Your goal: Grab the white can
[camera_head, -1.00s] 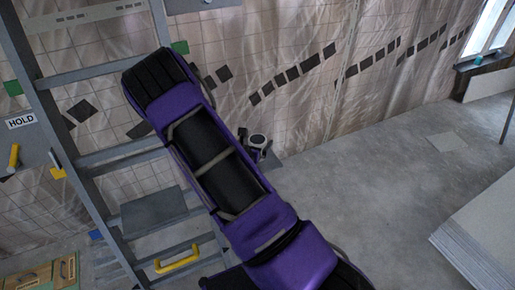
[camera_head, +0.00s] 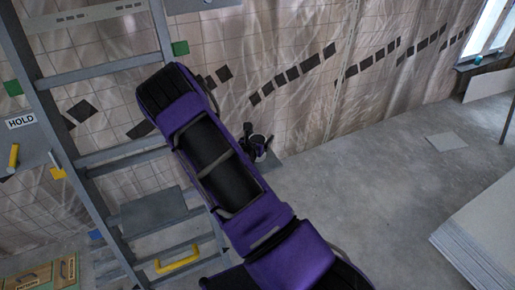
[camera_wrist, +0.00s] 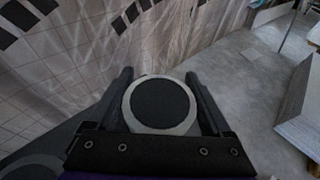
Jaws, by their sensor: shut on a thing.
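The white can (camera_wrist: 160,105) fills the middle of the wrist view, seen end-on as a pale ring around a dark round face. My gripper (camera_wrist: 158,76) is shut on it, with one dark finger along each side. In the head view my gripper (camera_head: 256,143) shows small beyond my purple arm, in front of the tiled wall. The can is hard to make out there, mostly hidden by the gripper.
A grey ladder (camera_head: 110,155) stands at the left with a yellow handle (camera_head: 178,259) low on it. A plastic-draped tiled wall (camera_head: 300,85) runs behind. Stacked pale panels (camera_head: 480,235) lie at the right. Open concrete floor (camera_head: 370,190) lies between.

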